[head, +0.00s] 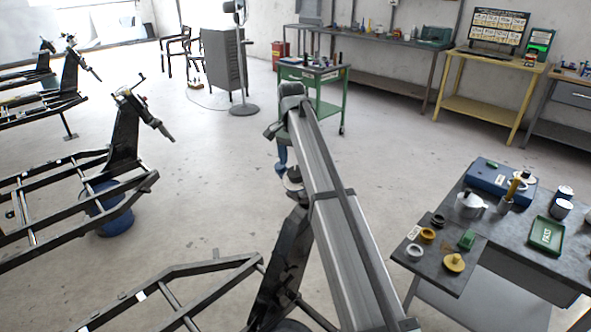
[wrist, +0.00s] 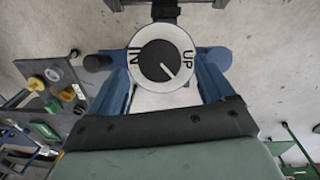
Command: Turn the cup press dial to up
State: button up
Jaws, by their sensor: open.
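The cup press dial (wrist: 165,64) shows at the top middle of the wrist view. It is a round white ring marked "IN" at left and "UP" at right, with a dark centre. A short white pointer mark on the dark centre aims toward the lower right, below "UP". My gripper (wrist: 160,58) is open, with its blue fingers on the left and right of the dial. I cannot tell whether they touch it. In the head view my gripper (head: 287,165) hangs below the far end of my grey arm, and the dial is not clearly seen there.
A dark bench (head: 425,262) at the right holds rings, a kettle-like pot (head: 470,205), a blue box (head: 500,181) and a green tray (head: 546,235). Metal frames (head: 60,215) stand at the left. A green cart (head: 329,90) stands behind. The floor between is mostly clear.

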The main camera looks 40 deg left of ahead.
aim_at(296, 171)
jog(key=shift+d+f, duration=0.1)
jog(key=shift+f, duration=1.5)
jog(key=c, duration=1.1)
